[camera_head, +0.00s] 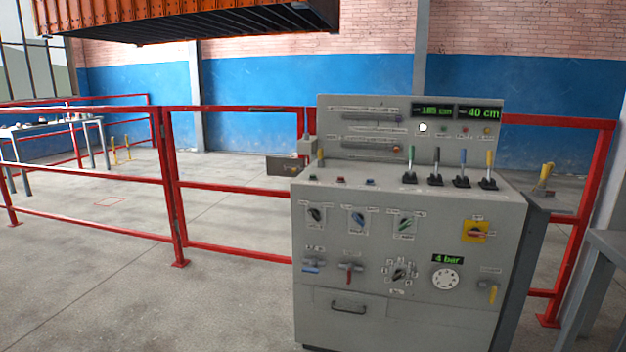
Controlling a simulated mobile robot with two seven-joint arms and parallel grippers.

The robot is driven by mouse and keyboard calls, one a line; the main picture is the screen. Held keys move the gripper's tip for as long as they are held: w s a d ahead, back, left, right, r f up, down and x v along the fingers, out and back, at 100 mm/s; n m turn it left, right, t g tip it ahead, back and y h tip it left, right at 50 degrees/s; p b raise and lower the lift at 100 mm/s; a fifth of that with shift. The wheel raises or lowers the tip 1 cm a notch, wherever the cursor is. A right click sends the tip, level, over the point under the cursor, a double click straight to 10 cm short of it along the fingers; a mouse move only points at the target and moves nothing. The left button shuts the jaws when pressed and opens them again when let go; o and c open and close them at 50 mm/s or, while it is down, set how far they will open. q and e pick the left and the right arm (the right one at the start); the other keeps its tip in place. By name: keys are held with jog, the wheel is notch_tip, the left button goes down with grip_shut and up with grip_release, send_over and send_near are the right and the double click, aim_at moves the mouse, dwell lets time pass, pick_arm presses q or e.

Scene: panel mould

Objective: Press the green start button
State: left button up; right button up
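The grey control panel (400,262) stands right of centre, facing me. On its upright back board is a row of small round lights or buttons: a bright white one (422,127), a dim greenish one (444,129), a reddish one (465,130) and a yellowish one (487,130). On the sloped top at left are small buttons, one red (341,180) and one blue (370,182). Neither of my grippers is in view.
Levers with green, blue and yellow handles (463,170) stand up from the panel top. Red railings (230,188) run behind and to the left. A grey table (608,245) is at the right edge. An orange load (180,20) hangs overhead. The floor at left front is clear.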

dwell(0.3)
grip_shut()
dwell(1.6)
